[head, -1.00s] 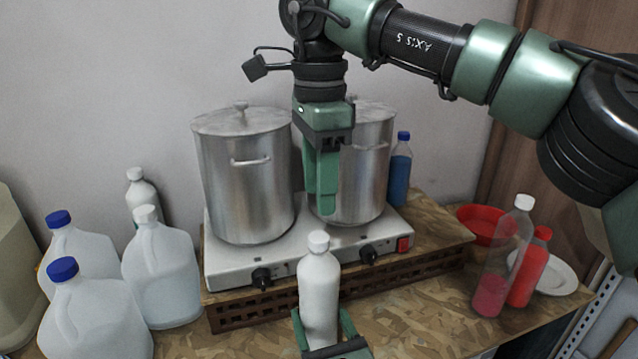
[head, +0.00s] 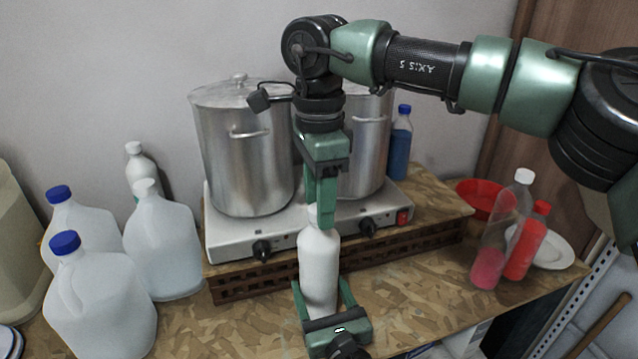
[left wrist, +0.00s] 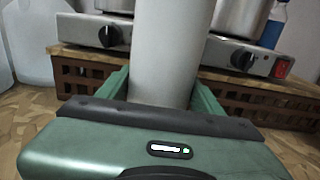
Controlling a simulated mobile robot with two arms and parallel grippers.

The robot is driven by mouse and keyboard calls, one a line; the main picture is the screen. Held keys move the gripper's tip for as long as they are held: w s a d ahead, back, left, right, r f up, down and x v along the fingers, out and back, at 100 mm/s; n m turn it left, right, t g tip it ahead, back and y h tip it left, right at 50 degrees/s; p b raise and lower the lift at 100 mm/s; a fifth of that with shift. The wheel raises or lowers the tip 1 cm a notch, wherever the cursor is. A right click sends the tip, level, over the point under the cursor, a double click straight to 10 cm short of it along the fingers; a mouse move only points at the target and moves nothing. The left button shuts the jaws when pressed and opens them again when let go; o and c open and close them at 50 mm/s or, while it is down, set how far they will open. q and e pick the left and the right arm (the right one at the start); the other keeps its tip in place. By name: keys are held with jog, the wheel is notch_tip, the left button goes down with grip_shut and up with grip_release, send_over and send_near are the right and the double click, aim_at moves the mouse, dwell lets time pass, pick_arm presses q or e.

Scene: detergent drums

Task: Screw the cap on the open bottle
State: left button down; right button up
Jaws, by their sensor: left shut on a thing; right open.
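A white bottle (head: 319,262) stands upright at the front of the wooden table, before the stove. My left gripper (head: 321,285) is shut on its lower body. In the left wrist view the bottle (left wrist: 172,50) rises between the two green fingers (left wrist: 162,90), its top out of frame. My right gripper (head: 325,222) points straight down at the bottle's top, its jaws open. Its fingers cover most of the white cap (head: 312,211), of which a little shows at their left. I cannot tell whether the fingers touch the cap or how tightly it sits.
Two steel pots (head: 243,165) stand on a stove (head: 232,237) on a raised wooden stand (head: 240,285) behind the bottle. Several white jugs (head: 165,245) are at the left. A blue bottle (head: 400,155), clear and red bottles (head: 526,245), a red bowl (head: 480,200) and a white plate (head: 560,250) are at the right.

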jog(key=shift+f, duration=0.1)
grip_shut()
jog(key=m, duration=0.6)
jog(key=shift+m, duration=0.3)
jog(key=m, duration=0.4)
jog(key=shift+m, duration=0.4)
jog(key=shift+o, duration=0.2)
grip_release()
jog(key=shift+r, duration=2.3)
